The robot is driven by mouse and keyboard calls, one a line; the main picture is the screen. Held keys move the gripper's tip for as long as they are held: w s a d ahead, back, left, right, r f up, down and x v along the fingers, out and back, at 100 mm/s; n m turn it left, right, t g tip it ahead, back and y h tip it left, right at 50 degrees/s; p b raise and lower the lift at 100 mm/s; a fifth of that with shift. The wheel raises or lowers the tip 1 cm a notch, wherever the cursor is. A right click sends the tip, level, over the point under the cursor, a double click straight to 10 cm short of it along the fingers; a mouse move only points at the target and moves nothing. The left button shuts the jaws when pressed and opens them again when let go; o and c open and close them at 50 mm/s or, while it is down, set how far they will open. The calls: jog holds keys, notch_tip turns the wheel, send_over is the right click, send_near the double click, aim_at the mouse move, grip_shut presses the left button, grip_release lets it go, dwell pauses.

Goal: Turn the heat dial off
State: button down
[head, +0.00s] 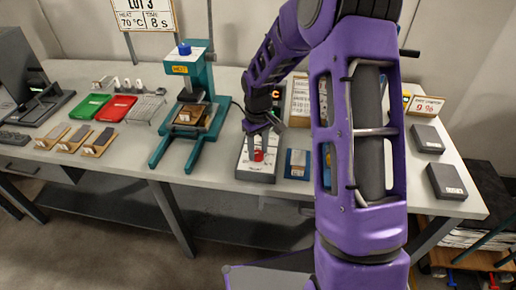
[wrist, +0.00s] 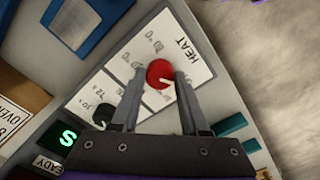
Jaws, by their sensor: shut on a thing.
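The red heat dial (wrist: 160,73) sits on a white panel marked HEAT in the wrist view. Its white pointer mark faces the lower right of that view. In the head view the red dial (head: 259,155) shows on the grey control box (head: 256,174). My gripper (wrist: 158,78) has one finger on each side of the dial and is shut on it. In the head view my gripper (head: 262,148) reaches down to the box from above. The small scale markings around the dial are hard to read.
A black knob (wrist: 102,111) and a lit green display (wrist: 68,135) lie near the dial. A teal press (head: 192,95) stands left of the box, and a blue block (head: 298,164) lies to its right. Grey boxes (head: 446,180) sit at the table's right end.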

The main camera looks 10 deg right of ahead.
aim_at(258, 153)
jog(key=shift+w, duration=0.1)
dwell(0.3)
jog(key=shift+c, duration=2)
grip_release()
jog(key=shift+r, duration=0.1)
notch_tip(258, 153, up, 17)
jog(key=p, duration=0.1)
jog(key=shift+r, duration=0.15)
